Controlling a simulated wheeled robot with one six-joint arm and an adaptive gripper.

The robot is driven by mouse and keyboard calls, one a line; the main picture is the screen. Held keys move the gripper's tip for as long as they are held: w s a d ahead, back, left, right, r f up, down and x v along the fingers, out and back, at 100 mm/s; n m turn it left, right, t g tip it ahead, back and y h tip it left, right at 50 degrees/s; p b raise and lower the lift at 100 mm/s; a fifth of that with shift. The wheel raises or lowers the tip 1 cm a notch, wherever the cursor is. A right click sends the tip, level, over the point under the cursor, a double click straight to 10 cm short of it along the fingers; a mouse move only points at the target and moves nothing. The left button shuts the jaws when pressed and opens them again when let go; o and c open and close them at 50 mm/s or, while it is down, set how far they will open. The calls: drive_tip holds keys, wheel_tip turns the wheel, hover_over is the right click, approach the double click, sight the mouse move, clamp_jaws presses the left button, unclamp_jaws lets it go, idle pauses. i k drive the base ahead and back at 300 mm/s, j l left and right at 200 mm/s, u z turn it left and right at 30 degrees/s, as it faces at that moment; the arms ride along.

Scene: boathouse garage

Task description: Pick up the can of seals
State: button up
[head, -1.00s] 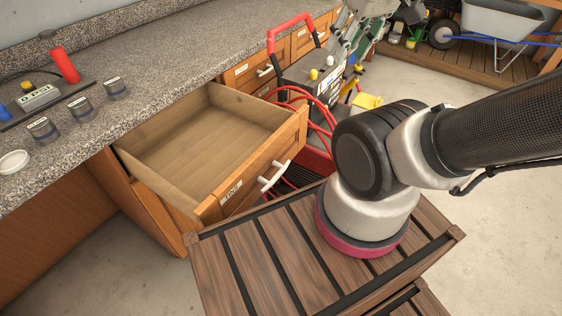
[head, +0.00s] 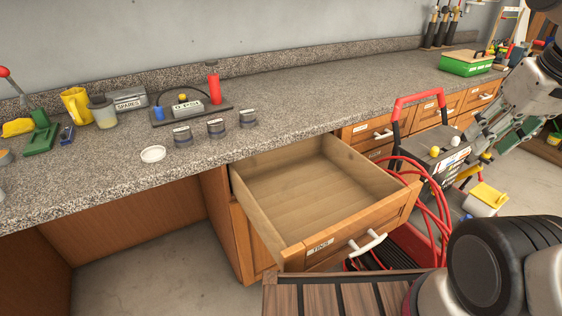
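Three small dark cans with pale labels stand in a row on the granite worktop, behind its front edge: a left can (head: 182,135), a middle can (head: 216,128) and a right can (head: 247,118). Their labels are too small to read, so I cannot tell which holds seals. My gripper (head: 478,152) is at the right of the head view, beyond the open drawer and well apart from the cans. Its fingers blend with the cart behind, and I cannot tell whether they are open or shut.
An empty open drawer (head: 320,190) juts out below the worktop (head: 300,105). A white lid or dish (head: 153,153) lies left of the cans. A tool board with a red cylinder (head: 214,88) stands behind them. A cart with red hoses (head: 432,150) stands at right.

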sight(215, 128)
drive_tip(key=k+j, duration=0.1)
drive_tip(key=j, duration=0.45)
drive_tip(key=k+j+u, duration=0.15)
drive_tip(key=j, duration=0.4)
drive_tip(key=i+j, duration=0.1)
drive_tip(key=j, duration=0.25)
drive_tip(key=i+j+u, duration=0.1)
drive_tip(key=j, duration=0.25)
drive_tip(key=i+j, duration=0.15)
drive_tip(key=j, duration=0.2)
drive_tip(key=i+j, duration=0.15)
drive_tip(key=j, duration=0.15)
drive_tip(key=u, duration=0.05)
